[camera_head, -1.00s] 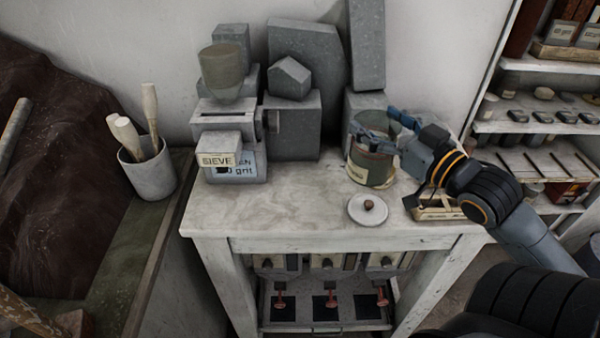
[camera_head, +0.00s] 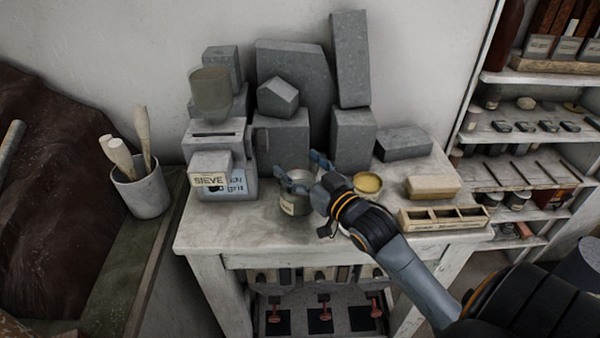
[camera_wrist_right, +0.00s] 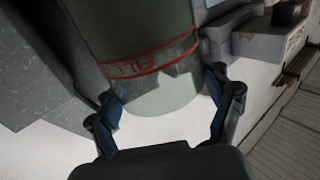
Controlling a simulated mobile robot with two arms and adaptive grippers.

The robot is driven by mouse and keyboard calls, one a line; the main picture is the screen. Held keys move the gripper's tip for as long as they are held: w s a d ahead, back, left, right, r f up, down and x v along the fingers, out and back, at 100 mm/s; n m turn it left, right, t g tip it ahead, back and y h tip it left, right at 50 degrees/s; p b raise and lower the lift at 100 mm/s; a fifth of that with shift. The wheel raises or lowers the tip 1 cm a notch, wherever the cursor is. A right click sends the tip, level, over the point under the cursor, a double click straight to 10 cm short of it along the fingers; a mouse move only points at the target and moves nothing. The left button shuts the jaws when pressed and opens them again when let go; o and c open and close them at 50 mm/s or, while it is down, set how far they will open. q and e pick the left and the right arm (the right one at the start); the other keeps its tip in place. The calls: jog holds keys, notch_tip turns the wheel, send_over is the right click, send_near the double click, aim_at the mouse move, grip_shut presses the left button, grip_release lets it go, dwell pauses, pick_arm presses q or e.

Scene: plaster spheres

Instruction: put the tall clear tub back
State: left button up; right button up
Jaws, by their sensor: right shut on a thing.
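The tub (camera_head: 295,207), greenish and see-through with a cream label, is upright over the left-middle of the white table in the head view. My right gripper (camera_head: 302,172) is shut on it, with blue fingers around its upper part. In the right wrist view the tub (camera_wrist_right: 150,40) shows a red band with lettering and a pale lower part between the fingers (camera_wrist_right: 165,92). I cannot tell whether its base touches the table (camera_head: 250,230). My left gripper is not in view.
A sieve machine (camera_head: 222,160) stands left of the tub, with grey blocks (camera_head: 282,135) behind. Right of my gripper are a round yellow-topped dish (camera_head: 367,184), a tan block (camera_head: 432,187) and a compartment tray (camera_head: 444,219). Shelves (camera_head: 520,135) stand at right.

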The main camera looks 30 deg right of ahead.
notch_tip(320, 180, down, 2)
jog(key=shift+f+p, duration=0.15)
jog(key=shift+p, duration=0.2)
jog(key=shift+s+f, duration=0.1)
jog(key=shift+f, duration=0.15)
jog(key=o, duration=1.7)
jog(key=shift+f, duration=0.1)
jog(key=shift+s, duration=0.2)
jog(key=s+b, duration=0.3)
jog(key=s, duration=0.8)
jog(key=shift+s+d, duration=0.3)
